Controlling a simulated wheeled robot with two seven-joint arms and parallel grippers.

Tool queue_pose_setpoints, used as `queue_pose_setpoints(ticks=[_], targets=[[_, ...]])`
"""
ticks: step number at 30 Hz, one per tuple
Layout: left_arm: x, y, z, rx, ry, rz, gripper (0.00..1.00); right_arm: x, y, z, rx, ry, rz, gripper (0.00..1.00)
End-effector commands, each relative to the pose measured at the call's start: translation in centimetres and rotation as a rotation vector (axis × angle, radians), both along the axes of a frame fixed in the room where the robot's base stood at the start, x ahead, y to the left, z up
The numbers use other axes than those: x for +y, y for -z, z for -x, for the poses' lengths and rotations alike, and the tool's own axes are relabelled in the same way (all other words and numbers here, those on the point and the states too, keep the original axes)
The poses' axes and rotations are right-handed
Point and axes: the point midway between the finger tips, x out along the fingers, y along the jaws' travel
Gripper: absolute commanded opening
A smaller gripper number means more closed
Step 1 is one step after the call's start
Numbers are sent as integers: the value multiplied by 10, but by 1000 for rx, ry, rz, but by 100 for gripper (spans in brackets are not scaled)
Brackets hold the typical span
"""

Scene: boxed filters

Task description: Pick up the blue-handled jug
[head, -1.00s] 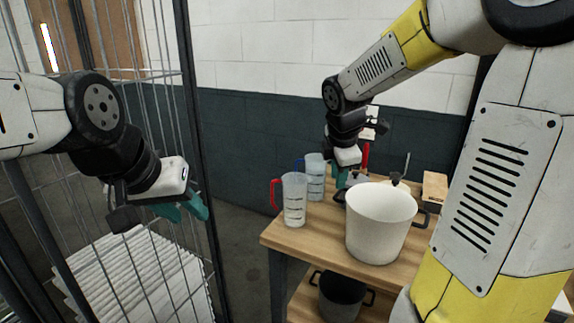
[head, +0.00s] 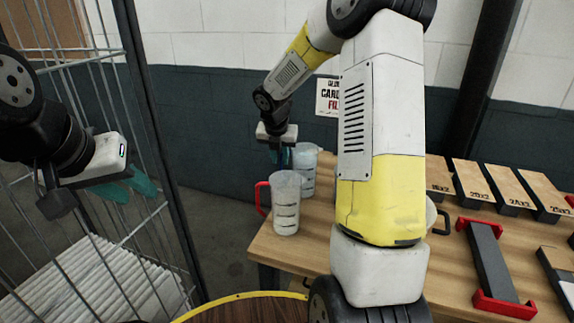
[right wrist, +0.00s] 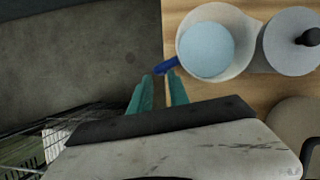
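The blue-handled jug (head: 304,172) is a clear measuring jug standing on the wooden table, behind the red-handled jug (head: 286,208). My right gripper (head: 280,156) is at its left side and hides its handle in the head view. In the right wrist view the jug (right wrist: 206,48) is seen from above, with its blue handle (right wrist: 165,66) pointing at my gripper. The teal fingers (right wrist: 161,77) are apart, and the handle's end lies at their tips. I cannot tell whether they touch it. My left gripper (head: 131,190) is open and empty by the wire cage, away from the table.
A grey lidded pot (right wrist: 290,42) stands close to the jug's right in the right wrist view. Labelled filter boxes (head: 505,187) and a red-ended dark holder (head: 489,265) lie on the table's right. The wire cage (head: 150,150) stands at left. My right arm hides the table's middle.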

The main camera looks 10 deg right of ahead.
Motion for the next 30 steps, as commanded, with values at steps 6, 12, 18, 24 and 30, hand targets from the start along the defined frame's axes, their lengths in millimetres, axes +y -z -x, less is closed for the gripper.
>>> queue_pose_setpoints(ticks=[6, 12, 18, 24, 30], targets=[[0, 0, 0, 0, 0, 0, 36, -1, 30, -7, 4, 0, 1, 22], [0, 0, 0, 0, 0, 0, 36, -4, 51, -15, 0, 2, 0, 22], [0, 0, 0, 0, 0, 0, 36, -5, 53, -16, -1, 3, -1, 22], [0, 0, 0, 0, 0, 0, 36, -5, 53, -16, -1, 3, -1, 0], [0, 0, 0, 0, 0, 0, 36, -5, 53, -16, -1, 3, -1, 0]])
